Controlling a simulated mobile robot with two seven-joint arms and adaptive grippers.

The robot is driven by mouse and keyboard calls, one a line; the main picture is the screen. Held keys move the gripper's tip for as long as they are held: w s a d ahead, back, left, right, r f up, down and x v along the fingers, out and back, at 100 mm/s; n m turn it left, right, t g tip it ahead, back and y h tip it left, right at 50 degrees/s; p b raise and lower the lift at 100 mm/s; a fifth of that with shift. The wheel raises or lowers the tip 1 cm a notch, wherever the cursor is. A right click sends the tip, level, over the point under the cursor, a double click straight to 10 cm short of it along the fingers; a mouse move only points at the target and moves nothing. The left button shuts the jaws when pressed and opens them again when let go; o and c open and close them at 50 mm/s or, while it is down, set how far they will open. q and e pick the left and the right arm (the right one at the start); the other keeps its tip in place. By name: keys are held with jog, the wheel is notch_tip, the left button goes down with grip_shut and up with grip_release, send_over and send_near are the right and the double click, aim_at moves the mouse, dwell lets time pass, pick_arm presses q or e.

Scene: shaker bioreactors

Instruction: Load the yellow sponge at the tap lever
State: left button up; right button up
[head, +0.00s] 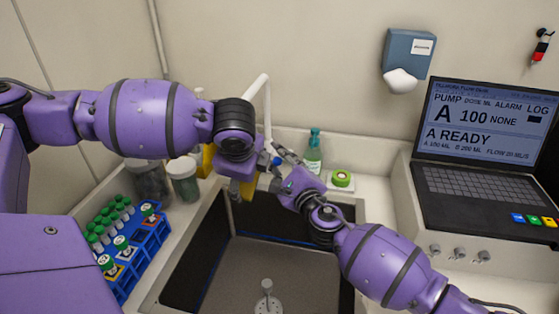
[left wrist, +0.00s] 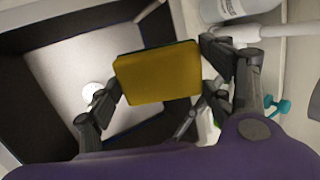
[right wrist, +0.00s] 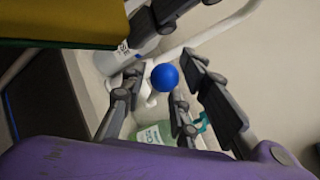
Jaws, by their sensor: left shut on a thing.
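The yellow sponge (left wrist: 157,74) is held between the fingers of my left gripper (head: 244,184), above the sink. In the head view only a strip of the sponge (head: 247,191) shows; in the right wrist view its edge (right wrist: 70,20) is at top left. The tap lever ends in a blue ball (right wrist: 165,77), small in the head view (head: 277,161). The white tap (head: 256,88) rises behind my left gripper. My right gripper (head: 281,169) is open beside the lever, with the ball showing between its spread fingers; contact cannot be told.
The sink (head: 225,262) lies below both grippers. A blue tube rack (head: 150,238) and jars (head: 185,183) are left; a laptop-like console (head: 480,160) is right.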

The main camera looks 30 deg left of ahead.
grip_shut()
jog(key=shift+r, duration=0.1)
jog(key=shift+w+a+r, duration=0.15)
jog(key=shift+r, duration=0.3)
jog(key=shift+w+r+m+g, duration=0.1)
jog(key=shift+w+m+g, duration=0.1)
jog(key=shift+m+g, duration=0.15)
jog(key=shift+h, duration=0.3)
jog(key=shift+o, duration=0.6)
grip_release()
